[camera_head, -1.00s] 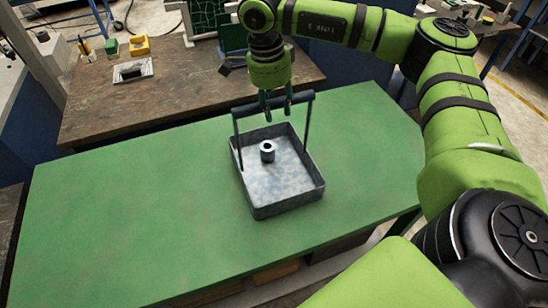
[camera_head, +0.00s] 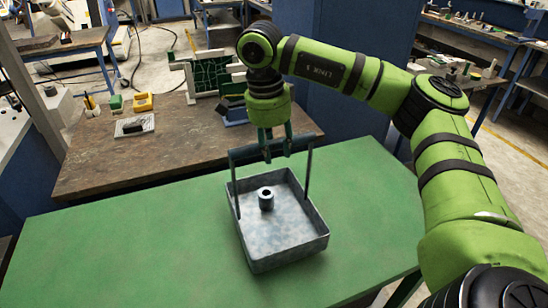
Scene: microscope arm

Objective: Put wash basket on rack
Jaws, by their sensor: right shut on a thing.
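The wash basket is a shallow square grey metal tray (camera_head: 288,250) with a tall dark handle (camera_head: 300,144) arching over it. It is at the middle of the green table, and I cannot tell whether its bottom touches the tabletop. A small grey hollow cylinder (camera_head: 266,198) stands upright inside it. My right gripper (camera_head: 275,150) comes down from above and is shut on the handle's top bar. I cannot make out for certain which thing is the rack. My left gripper is not in view.
The green table (camera_head: 130,250) is clear to the left of the basket. Behind it stands a brown workbench (camera_head: 95,165) with a green board in a frame (camera_head: 212,72), a yellow block (camera_head: 143,102) and a small tray (camera_head: 134,125). A blue panel (camera_head: 350,85) rises behind my right arm.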

